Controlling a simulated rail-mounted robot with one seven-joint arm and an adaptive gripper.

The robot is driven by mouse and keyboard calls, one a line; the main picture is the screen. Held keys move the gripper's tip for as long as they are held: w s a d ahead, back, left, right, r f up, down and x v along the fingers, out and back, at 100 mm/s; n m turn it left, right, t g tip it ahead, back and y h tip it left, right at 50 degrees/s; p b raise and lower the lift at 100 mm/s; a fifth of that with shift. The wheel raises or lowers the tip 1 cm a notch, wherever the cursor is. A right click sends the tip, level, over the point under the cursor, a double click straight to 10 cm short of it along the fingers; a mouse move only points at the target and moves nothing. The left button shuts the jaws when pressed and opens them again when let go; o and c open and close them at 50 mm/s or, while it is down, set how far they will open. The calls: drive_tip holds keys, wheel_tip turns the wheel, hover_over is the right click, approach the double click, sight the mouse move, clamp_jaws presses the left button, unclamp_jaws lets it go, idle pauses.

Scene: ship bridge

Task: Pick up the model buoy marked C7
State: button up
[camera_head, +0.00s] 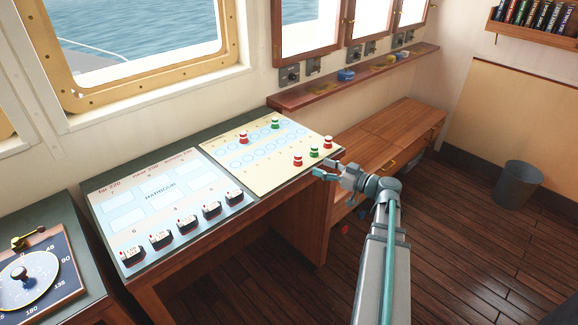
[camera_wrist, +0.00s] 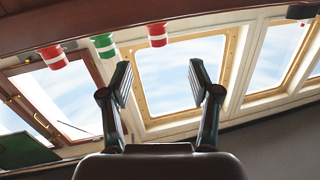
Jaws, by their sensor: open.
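Small model buoys with white bands stand on the pale chart board (camera_head: 241,178). A red one (camera_head: 297,160), a green one (camera_head: 314,152) and a red one (camera_head: 327,142) are at its near right edge. Another red one (camera_head: 243,137) and a green one (camera_head: 275,124) stand farther back. The C7 marking is not legible on any. My gripper (camera_head: 325,169) is open and empty, just off the board's right edge. In the wrist view, my gripper's fingers (camera_wrist: 159,68) are apart, with a red (camera_wrist: 53,57), a green (camera_wrist: 104,45) and a red buoy (camera_wrist: 157,35) beyond them.
A harbour board (camera_head: 160,195) with several dark ship blocks (camera_head: 186,229) lies left of the chart board. A red-brown shelf (camera_head: 345,78) runs along the wall behind. A wooden bench (camera_head: 385,137) stands right of the desk. The floor (camera_head: 470,240) at right is clear around a bin (camera_head: 517,178).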

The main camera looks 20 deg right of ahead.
sight(299, 155)
drive_tip(key=shift+n, duration=0.5)
drive_tip(key=p+x, duration=0.2)
drive_tip(key=x, duration=0.3)
drive_tip(key=shift+w, duration=0.45)
drive_tip(key=p+x, duration=0.2)
drive_tip(key=x, duration=0.2)
drive_tip(key=shift+w+a+r+p, duration=0.15)
drive_tip(key=shift+w+p, duration=0.05)
drive_tip(key=shift+p, duration=0.15)
drive_tip(key=shift+w+a, duration=0.15)
drive_tip(key=shift+w, duration=0.05)
drive_tip(key=c, duration=1)
